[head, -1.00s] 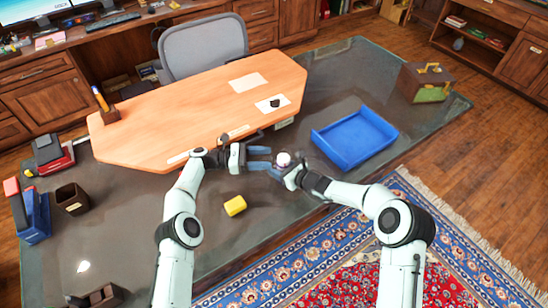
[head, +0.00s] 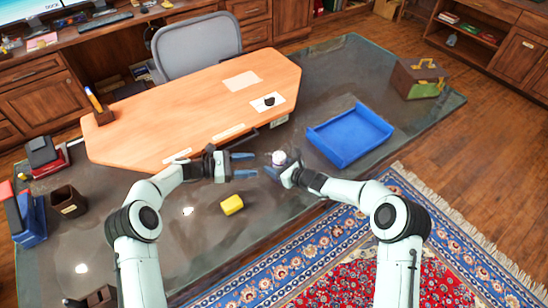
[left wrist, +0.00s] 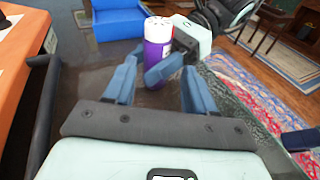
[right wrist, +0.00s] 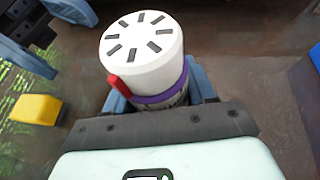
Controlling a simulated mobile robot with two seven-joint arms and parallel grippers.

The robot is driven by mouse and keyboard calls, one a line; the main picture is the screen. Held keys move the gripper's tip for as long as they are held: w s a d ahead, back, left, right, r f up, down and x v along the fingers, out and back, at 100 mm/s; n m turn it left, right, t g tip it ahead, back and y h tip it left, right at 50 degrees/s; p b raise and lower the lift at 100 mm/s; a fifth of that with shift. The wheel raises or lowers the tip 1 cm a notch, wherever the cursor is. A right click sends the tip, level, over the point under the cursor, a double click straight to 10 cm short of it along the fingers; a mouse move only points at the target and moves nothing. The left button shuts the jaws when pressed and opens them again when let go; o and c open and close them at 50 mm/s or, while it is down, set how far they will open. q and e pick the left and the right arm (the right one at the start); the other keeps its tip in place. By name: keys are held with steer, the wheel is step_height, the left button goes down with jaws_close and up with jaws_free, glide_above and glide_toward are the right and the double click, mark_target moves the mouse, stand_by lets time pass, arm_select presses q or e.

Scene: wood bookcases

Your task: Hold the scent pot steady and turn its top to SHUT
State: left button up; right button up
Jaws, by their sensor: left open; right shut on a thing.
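The scent pot (head: 279,157) stands on the dark glass tabletop. In the right wrist view it has a white slotted top (right wrist: 141,40) with a red tab (right wrist: 119,86) and a purple body (right wrist: 162,102). My right gripper (head: 277,172) is shut around the body below the top. In the left wrist view the purple body (left wrist: 156,62) shows with my right gripper's finger across it. My left gripper (head: 243,166) is open and empty, to the left of the pot, its fingers pointing toward it.
A blue tray (head: 350,136) lies right of the pot. A yellow block (head: 232,204) lies on the glass to the left. A raised wooden desk board (head: 190,110) is behind the grippers. The glass in front of the pot is clear.

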mark_target(275, 157)
arm_select(q)
steer(key=d+n+t, duration=0.1)
steer(key=d, duration=0.2)
steer(key=w+d+r+n+t, duration=0.1)
steer(key=d, duration=0.2)
steer(key=w+d+n+t, duration=0.1)
steer(key=d, duration=0.2)
steer(key=shift+w+d+r+h, duration=0.1)
steer(key=shift+w+r+h, duration=0.05)
steer(key=shift+h, duration=0.25)
steer(key=c, duration=0.8)
